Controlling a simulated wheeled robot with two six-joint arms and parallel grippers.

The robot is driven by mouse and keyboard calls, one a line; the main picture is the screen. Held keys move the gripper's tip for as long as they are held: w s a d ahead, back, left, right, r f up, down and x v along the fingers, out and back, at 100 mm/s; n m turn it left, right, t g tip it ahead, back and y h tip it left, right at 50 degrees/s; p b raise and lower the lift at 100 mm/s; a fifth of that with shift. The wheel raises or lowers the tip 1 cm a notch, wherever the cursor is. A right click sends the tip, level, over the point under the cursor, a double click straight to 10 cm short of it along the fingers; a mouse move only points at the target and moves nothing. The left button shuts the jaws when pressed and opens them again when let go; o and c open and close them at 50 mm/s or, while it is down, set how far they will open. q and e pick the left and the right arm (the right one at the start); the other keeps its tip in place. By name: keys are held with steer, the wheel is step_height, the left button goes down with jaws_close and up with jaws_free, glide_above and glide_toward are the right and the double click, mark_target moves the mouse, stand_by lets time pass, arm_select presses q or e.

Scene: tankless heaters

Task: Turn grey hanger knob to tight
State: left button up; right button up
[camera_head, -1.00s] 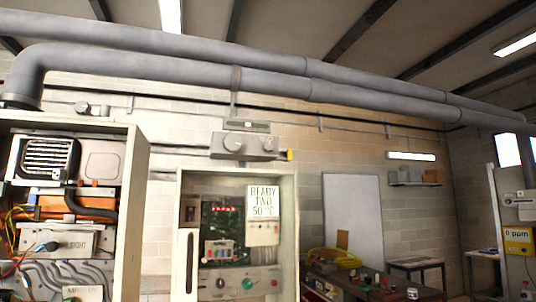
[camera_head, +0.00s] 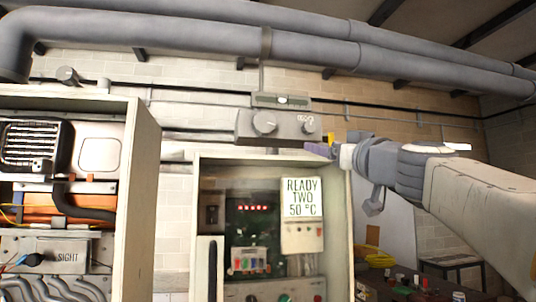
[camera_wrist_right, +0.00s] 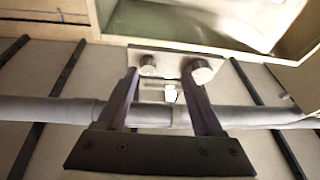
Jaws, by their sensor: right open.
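A grey box (camera_head: 245,133) hangs on a rod below the pipe hanger strap (camera_head: 266,42). Its front carries two round grey knobs, a left one (camera_head: 265,122) and a right one (camera_head: 308,122). I cannot tell which is the hanger knob, nor read its setting. My right gripper (camera_head: 322,148) is just below and right of the right knob in the head view. In the right wrist view my right gripper (camera_wrist_right: 161,72) is open and empty. The box's two knobs (camera_wrist_right: 148,65) (camera_wrist_right: 202,71) show beyond its fingertips; contact is not clear. My left gripper is out of view.
Large grey pipes (camera_head: 190,40) run overhead. A workbench with small items is at lower right.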

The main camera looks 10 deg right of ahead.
mark_target(311, 128)
steer(key=shift+t+h, duration=0.3)
steer(key=w+r+p, duration=0.4)
steer(key=w, duration=0.1)
steer(key=w+r+p, duration=0.2)
steer(key=shift+w+d+r, duration=0.2)
steer(key=shift+w+d, duration=0.05)
steer(key=shift+w, duration=0.1)
steer(key=shift+w+r+p, duration=0.1)
steer(key=shift+w+p, duration=0.3)
steer(key=shift+w, duration=0.25)
jaws_close()
